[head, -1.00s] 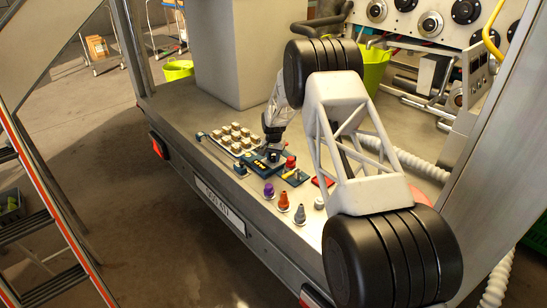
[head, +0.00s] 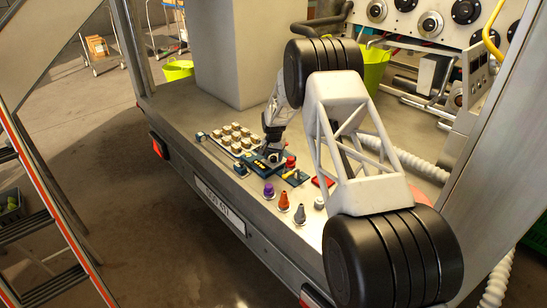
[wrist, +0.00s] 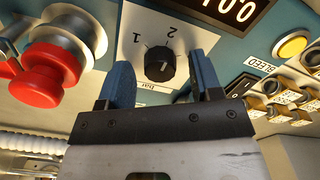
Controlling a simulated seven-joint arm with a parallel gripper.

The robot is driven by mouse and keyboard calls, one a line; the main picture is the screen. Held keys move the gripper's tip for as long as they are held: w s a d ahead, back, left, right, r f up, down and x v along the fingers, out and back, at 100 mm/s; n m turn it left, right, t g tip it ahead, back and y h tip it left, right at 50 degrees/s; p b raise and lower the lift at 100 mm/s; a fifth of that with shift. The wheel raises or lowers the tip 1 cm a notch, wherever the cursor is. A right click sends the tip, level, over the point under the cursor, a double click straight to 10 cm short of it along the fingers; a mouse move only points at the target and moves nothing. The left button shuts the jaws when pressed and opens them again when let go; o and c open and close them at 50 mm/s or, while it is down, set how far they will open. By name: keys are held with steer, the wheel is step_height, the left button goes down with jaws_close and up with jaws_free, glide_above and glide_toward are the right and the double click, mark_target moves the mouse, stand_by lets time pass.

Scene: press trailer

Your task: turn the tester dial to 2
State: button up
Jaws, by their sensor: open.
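The tester (head: 258,168) is a dark blue box on the metal deck in the head view. Its dial (wrist: 160,66) is a black knob on a white plate marked 1, 2 and "bar" in the wrist view. The dial carries a small pale mark, but I cannot tell surely which number it points to. My gripper (wrist: 160,62) is open, its two blue fingers on either side of the dial with gaps visible. In the head view my gripper (head: 273,153) is over the tester, and the dial is hidden there.
A red button (wrist: 52,72) sits left of the dial plate. A digital display (wrist: 218,18) and yellow BLEED button (wrist: 292,46) are to its right. Several pale blocks (head: 233,138) stand on the deck, with purple (head: 269,191) and orange (head: 284,202) fittings in front.

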mark_target(273, 157)
steer(key=shift+r, duration=3.8)
